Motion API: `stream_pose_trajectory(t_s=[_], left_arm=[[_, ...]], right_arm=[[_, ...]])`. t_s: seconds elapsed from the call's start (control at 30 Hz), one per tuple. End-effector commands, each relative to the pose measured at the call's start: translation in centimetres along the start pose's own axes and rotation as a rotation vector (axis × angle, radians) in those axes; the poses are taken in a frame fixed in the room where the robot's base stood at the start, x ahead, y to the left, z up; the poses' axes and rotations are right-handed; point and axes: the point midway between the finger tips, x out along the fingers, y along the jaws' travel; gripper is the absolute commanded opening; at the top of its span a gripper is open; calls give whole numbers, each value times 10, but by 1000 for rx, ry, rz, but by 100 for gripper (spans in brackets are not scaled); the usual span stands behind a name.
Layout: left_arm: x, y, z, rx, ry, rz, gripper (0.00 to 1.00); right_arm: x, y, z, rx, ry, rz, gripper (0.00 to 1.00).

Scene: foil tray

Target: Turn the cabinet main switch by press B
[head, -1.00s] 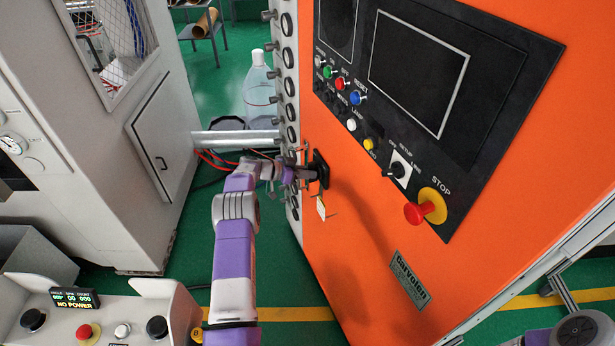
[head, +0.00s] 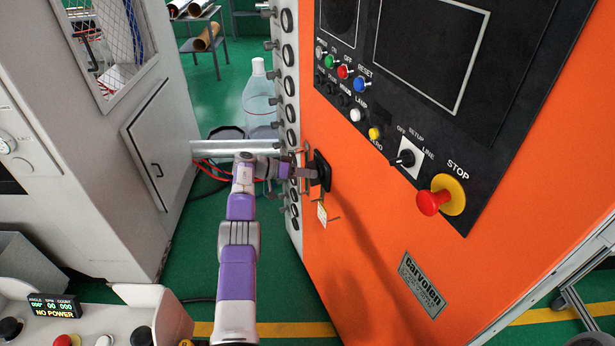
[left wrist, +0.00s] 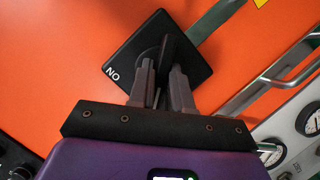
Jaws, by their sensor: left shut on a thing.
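The orange press cabinet (head: 370,250) fills the right of the head view. Its black main switch (head: 321,170) sits low on the panel, near the left edge. My left gripper (head: 303,172) reaches it from the left and is shut on its handle. In the left wrist view, the square black switch plate (left wrist: 128,62) looks turned at an angle, with white lettering at its left corner. The dark switch handle (left wrist: 170,46) stands between the fingers of my left gripper (left wrist: 163,72). The fingers partly hide the handle and plate. My right gripper is not in view.
A yellow-white tag (head: 322,211) hangs below the switch. A red stop button (head: 432,202) and small selector (head: 404,158) are on the black panel. Gauges and a metal rail (left wrist: 275,85) lie beside the switch. A console display (head: 53,306) reads "NO POWER".

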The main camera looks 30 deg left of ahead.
Motion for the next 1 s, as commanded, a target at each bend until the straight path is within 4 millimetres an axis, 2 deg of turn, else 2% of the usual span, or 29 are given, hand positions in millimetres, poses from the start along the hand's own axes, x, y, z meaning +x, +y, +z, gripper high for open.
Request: stream_pose_trajectory(t_s=[0.57,0.6,0.7,1.0], left_arm=[[-1,0,-1,-9,3,2,0],[-1,0,-1,-9,2,2,23],[0,0,0,-10,2,2,38],[-2,0,0,-10,1,3,39]], right_arm=[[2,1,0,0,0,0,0],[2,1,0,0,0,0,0],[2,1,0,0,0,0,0],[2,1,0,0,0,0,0]])
